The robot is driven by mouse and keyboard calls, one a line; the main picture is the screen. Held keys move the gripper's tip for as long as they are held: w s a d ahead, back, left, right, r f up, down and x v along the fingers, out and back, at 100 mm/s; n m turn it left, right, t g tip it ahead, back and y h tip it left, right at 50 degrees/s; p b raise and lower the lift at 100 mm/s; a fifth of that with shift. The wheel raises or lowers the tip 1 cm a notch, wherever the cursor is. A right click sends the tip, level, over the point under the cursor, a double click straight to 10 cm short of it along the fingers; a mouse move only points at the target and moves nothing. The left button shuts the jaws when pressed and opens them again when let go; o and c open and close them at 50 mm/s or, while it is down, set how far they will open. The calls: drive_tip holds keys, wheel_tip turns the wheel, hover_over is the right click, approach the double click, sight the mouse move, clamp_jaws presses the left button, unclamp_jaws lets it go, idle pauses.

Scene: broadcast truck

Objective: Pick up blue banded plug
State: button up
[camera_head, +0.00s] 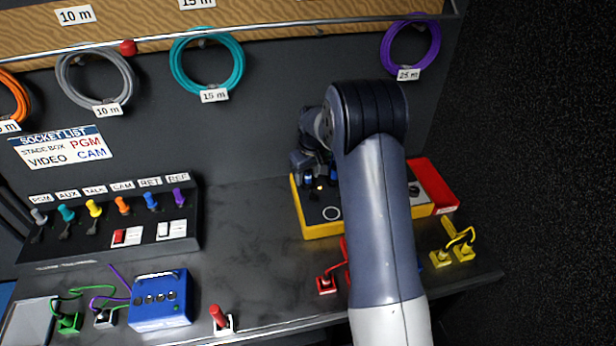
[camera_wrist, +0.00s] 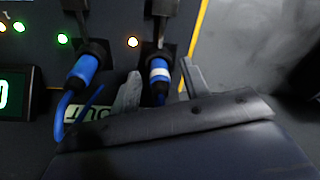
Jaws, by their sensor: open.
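The blue banded plug (camera_wrist: 159,72), blue with a white band, sits in a socket of a dark panel in the wrist view, and its cable runs down from it. My gripper (camera_wrist: 160,70) is open, with one grey finger on each side of this plug. I cannot tell whether either finger touches it. A second blue plug without a clear white band (camera_wrist: 84,69) sits to the left, outside the fingers. In the head view my gripper (camera_head: 304,163) is over the yellow-edged box (camera_head: 318,231), and the arm hides much of the box.
Red plugs (camera_head: 326,285) and yellow plugs (camera_head: 463,252) lie near the bench front. A blue box (camera_head: 161,300) and a switch panel (camera_head: 110,225) with several coloured plugs stand left. Coiled cables hang on the back wall.

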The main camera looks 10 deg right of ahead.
clamp_jaws()
idle(0.3)
